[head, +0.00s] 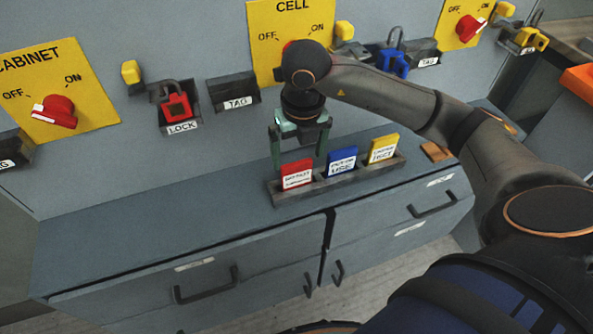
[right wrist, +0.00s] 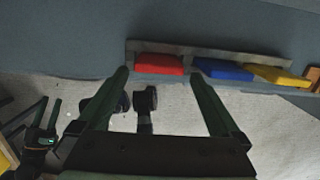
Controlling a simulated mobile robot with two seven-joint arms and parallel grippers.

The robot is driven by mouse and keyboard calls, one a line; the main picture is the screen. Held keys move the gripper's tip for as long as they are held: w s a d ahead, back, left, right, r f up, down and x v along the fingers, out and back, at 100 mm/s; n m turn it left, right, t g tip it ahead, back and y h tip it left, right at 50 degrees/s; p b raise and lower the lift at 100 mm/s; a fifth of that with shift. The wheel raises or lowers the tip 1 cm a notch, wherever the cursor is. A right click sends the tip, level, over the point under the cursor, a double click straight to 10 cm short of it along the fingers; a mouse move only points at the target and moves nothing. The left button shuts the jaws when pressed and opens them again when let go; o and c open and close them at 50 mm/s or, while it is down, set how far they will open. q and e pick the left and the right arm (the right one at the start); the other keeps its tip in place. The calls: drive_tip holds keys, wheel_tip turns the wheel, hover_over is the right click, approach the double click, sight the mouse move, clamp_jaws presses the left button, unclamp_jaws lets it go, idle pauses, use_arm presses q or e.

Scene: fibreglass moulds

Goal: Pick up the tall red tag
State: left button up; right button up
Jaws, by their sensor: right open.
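The red tag (head: 297,174) stands upright with a white label at the left end of a grey holder (head: 316,188) on the cabinet top. My right gripper (head: 298,160) points down just above it, open and empty, one finger toward each side of the tag. In the right wrist view the red tag (right wrist: 160,64) lies between and beyond the open fingertips (right wrist: 160,74); I see no contact. My left gripper (right wrist: 47,103) shows small at the lower left of that view, its fingers apart with nothing between them.
A blue tag (head: 342,162) and a yellow tag (head: 384,149) stand beside the red one in the holder. Behind is a wall panel with switches, a red padlock (head: 177,106) and a blue lock (head: 394,62). The cabinet top is clear to the left.

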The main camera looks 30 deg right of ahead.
sight(296, 163)
drive_tip(key=f, duration=0.4)
drive_tip(key=shift+w+f, duration=0.1)
drive_tip(key=shift+w, duration=0.25)
drive_tip(key=c, duration=1.1)
drive_tip(key=shift+o, duration=0.2)
drive_tip(key=shift+r, duration=0.2)
